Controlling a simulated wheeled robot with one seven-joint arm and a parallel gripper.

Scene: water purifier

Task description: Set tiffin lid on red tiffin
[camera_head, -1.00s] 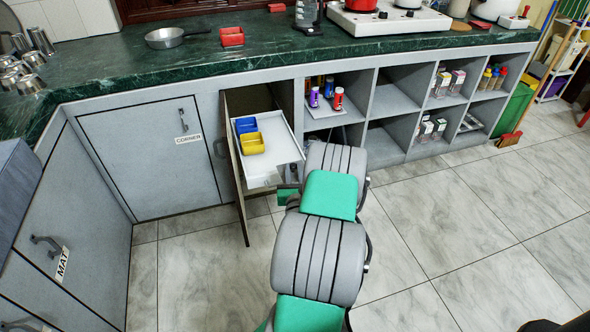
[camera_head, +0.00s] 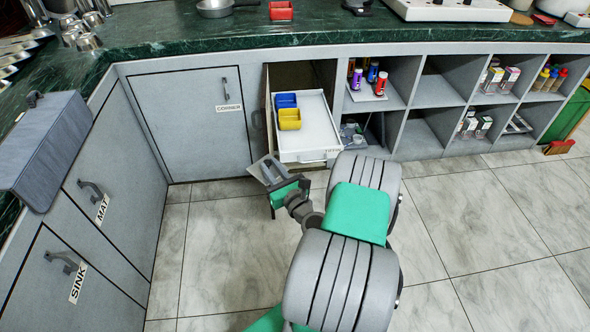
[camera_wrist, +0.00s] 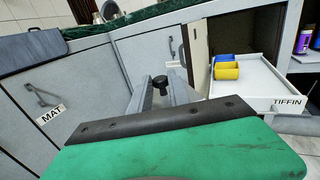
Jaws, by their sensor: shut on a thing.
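The red tiffin (camera_head: 281,11) sits on the green marble counter at the top of the head view. My gripper (camera_wrist: 160,88) is in front of the lower cabinets, well below the counter. Its two grey fingers are shut on a small dark knob (camera_wrist: 160,82), which appears to belong to the tiffin lid. In the head view, a thin grey plate, perhaps the lid, shows at the gripper's end; its outline merges with the fingers. A blue tiffin (camera_head: 286,101) and a yellow tiffin (camera_head: 289,119) sit in the open white drawer (camera_head: 318,128), right of the gripper.
The open drawer and its cabinet door stand close to my gripper. A pan (camera_head: 214,8) is left of the red tiffin, and a white stove (camera_head: 450,10) is to its right. A grey box-like thing (camera_head: 45,150) is at the left counter edge.

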